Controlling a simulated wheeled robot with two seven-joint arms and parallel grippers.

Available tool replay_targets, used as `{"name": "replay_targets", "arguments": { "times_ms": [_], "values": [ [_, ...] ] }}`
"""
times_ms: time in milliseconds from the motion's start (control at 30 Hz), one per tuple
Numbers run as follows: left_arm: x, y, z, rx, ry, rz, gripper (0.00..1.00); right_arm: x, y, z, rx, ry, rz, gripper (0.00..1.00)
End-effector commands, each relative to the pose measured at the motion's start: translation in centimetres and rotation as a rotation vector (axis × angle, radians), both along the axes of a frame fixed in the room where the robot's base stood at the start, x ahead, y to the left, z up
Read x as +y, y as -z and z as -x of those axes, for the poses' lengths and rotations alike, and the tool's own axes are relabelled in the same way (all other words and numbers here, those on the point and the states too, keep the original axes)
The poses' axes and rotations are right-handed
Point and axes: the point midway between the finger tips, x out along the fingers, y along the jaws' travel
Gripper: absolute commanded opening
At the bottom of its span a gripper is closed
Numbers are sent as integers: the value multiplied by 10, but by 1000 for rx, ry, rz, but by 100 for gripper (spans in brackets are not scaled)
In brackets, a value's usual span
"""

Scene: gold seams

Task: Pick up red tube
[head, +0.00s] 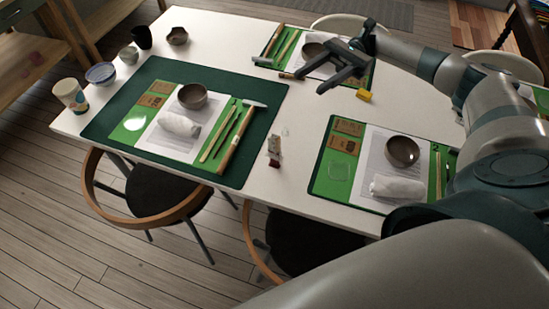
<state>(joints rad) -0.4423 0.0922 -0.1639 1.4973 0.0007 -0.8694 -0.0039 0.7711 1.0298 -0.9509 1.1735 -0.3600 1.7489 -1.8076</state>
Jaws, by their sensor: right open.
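A small tube (274,147), pale with a dark red end, is on the white table between the large green mat and the right-hand mat. It is small in the picture, so its details are hard to tell. My right gripper (309,82) is open and empty, with its two dark fingers pointing left. In the picture it is above and to the right of the tube, apart from it, over the near edge of the far place setting. My left gripper is not in view.
The large green mat (110,124) holds a bowl (192,96), a white roll (179,124) and sticks. The right-hand mat holds another bowl (402,151) and roll (398,188). A yellow block (364,95) lies near my gripper. Cups stand at the left; chairs (160,190) stand at the front.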

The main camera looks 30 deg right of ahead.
Motion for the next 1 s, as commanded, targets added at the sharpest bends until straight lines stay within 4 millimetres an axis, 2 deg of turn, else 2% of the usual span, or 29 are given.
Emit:
{"name": "replay_targets", "arguments": {
  "times_ms": [33,267,500,700,1000],
  "values": [
    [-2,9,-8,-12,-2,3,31,0,27,0,0,0,0,47],
    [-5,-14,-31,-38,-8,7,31,0,85,0,0,0,0,47],
    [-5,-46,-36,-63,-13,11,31,0,137,0,0,0,0,47],
    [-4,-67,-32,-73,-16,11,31,0,158,0,-1,0,0,47],
    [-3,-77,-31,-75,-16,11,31,0,160,0,0,0,0,47]
  ]
}}
